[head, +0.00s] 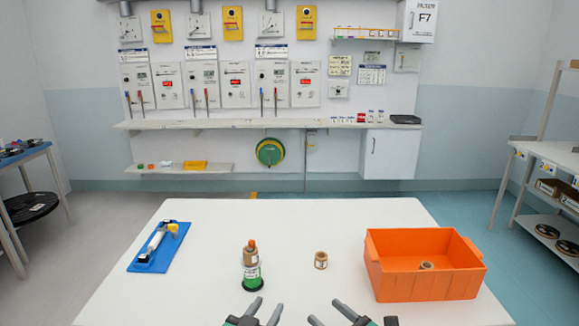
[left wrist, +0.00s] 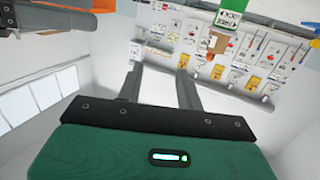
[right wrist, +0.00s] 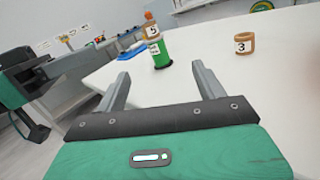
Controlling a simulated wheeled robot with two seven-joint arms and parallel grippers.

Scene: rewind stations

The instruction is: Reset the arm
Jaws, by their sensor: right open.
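My left gripper (head: 270,304) is at the near edge of the white table, its two fingers apart and empty. They also stand apart in the left wrist view (left wrist: 159,72). My right gripper (head: 325,311) is beside it to the right, open and empty. The right wrist view shows nothing between its fingers (right wrist: 161,70). An upright stack (head: 251,267) with a green lower part, brown roll and orange top stands on a black base, just beyond my left gripper. A small brown roll (head: 321,260) marked 3 in the right wrist view (right wrist: 244,43) stands apart on the table.
An orange bin (head: 425,287) with a brown roll (head: 427,266) inside is at the right of the table (head: 300,222). A blue board (head: 159,247) with a white and yellow device lies at the left. Table room is free between them. Side benches and wall shelves stand beyond.

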